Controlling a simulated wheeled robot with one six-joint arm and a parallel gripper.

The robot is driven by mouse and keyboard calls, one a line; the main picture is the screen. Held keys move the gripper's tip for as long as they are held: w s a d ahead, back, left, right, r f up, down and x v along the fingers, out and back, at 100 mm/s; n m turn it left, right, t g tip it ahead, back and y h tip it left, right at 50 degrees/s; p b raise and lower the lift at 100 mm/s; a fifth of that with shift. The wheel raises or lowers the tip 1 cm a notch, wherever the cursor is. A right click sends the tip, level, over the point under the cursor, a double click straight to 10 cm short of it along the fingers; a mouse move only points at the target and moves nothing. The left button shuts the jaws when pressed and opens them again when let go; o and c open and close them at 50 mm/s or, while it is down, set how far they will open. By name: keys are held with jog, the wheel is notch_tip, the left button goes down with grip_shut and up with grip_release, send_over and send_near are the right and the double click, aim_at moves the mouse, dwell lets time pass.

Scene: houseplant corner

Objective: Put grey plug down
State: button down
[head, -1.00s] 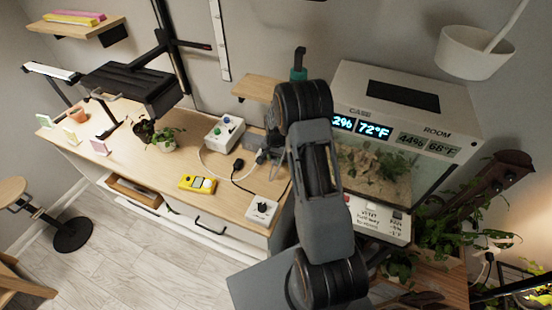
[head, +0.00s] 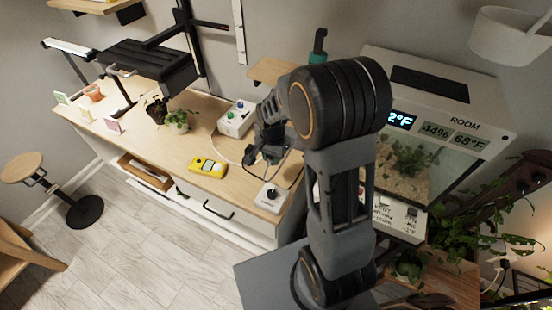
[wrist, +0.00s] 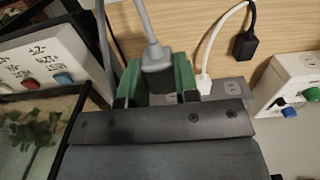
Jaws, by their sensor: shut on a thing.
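The grey plug (wrist: 158,79), with its grey cable running up the picture, sits between the green finger pads of my gripper (wrist: 157,88) in the wrist view. The gripper is shut on it. A grey power strip (wrist: 235,87) lies just past the fingers, with a white plug (wrist: 203,84) in it. I cannot tell whether the grey plug touches the strip. In the head view my gripper (head: 264,155) is low over the bench (head: 180,138); its dark wrist hides the plug and most of the strip.
A black plug (wrist: 245,46) lies loose on the wood. A white box with coloured knobs (head: 236,119), a yellow meter (head: 207,167) and a white dial box (head: 271,196) stand around the gripper. The terrarium (head: 404,168) is to the right. Bare wood shows left of the meter.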

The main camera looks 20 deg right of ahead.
jog(key=shift+w+r+b, duration=0.15)
jog(key=shift+b, duration=0.7)
jog(key=s+r+b, duration=0.4)
jog(key=s+b, duration=0.2)
jog(key=s, duration=0.3)
jog(key=w+f, duration=0.1)
jog(key=w, duration=0.1)
jog(key=w+f, duration=0.1)
jog(key=w, duration=0.2)
jog(key=w+f+p, duration=0.1)
jog(key=w, duration=0.2)
jog(key=shift+d+f, duration=0.25)
jog(key=shift+d, duration=0.15)
jog(key=w+f, duration=0.5)
jog(key=shift+d+f, duration=0.1)
jog(key=shift+f, duration=0.25)
jog(key=shift+w+f, duration=0.2)
notch_tip(320, 180, down, 3)
jog(key=shift+w+f, duration=0.1)
